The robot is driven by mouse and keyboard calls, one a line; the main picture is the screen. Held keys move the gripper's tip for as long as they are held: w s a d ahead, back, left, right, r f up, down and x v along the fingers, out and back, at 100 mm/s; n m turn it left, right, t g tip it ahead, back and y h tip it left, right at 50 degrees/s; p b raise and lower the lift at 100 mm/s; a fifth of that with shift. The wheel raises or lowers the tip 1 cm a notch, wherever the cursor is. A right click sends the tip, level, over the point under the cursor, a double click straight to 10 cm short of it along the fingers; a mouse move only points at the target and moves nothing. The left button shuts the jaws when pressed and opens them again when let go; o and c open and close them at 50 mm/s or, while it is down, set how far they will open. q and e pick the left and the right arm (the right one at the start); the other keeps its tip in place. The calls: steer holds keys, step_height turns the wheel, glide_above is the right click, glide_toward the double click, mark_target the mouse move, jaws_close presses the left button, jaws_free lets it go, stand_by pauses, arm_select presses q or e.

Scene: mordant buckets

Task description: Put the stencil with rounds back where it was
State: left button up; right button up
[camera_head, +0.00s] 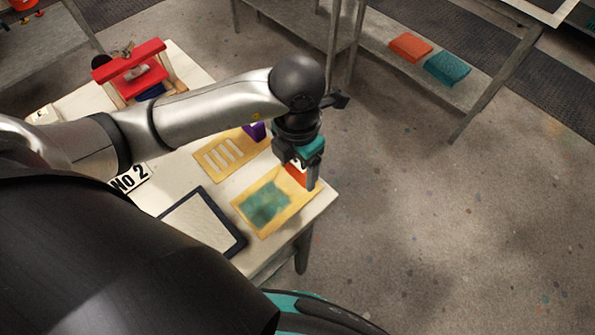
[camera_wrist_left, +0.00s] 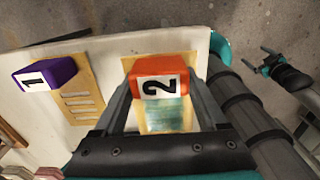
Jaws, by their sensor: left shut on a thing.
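My left gripper (camera_head: 303,172) is shut on an orange block (camera_head: 296,174) marked "2", at the far edge of a yellow stencil (camera_head: 283,220) on the table's right end. The block fills the jaws in the left wrist view (camera_wrist_left: 165,66). The stencil's middle is a blotchy teal-green patch; I cannot make out rounds in it. Whether the stencil lies flat or is slightly raised I cannot tell. A second yellow stencil (camera_head: 221,156) with several slots lies to its upper left, with a purple block (camera_head: 254,131) marked "1". My right gripper (camera_wrist_left: 266,62) shows empty with fingers apart.
A dark-framed white panel (camera_head: 203,222) lies left of the teal-patched stencil. A "No 2" sign (camera_head: 131,179) and a red press (camera_head: 131,72) are farther left. A shelf (camera_head: 425,80) beyond holds orange and teal blocks. Floor is clear right of the table.

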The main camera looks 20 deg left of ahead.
arm_select(q)
steer(key=shift+f, duration=1.05)
steer(key=shift+f+b, duration=0.2)
steer(key=shift+b, duration=0.1)
steer(key=o, duration=1.3)
steer(key=shift+r, duration=0.1)
steer(key=shift+r, duration=0.15)
step_height(320, 180, up, 12)
steer(key=shift+p, duration=1.05)
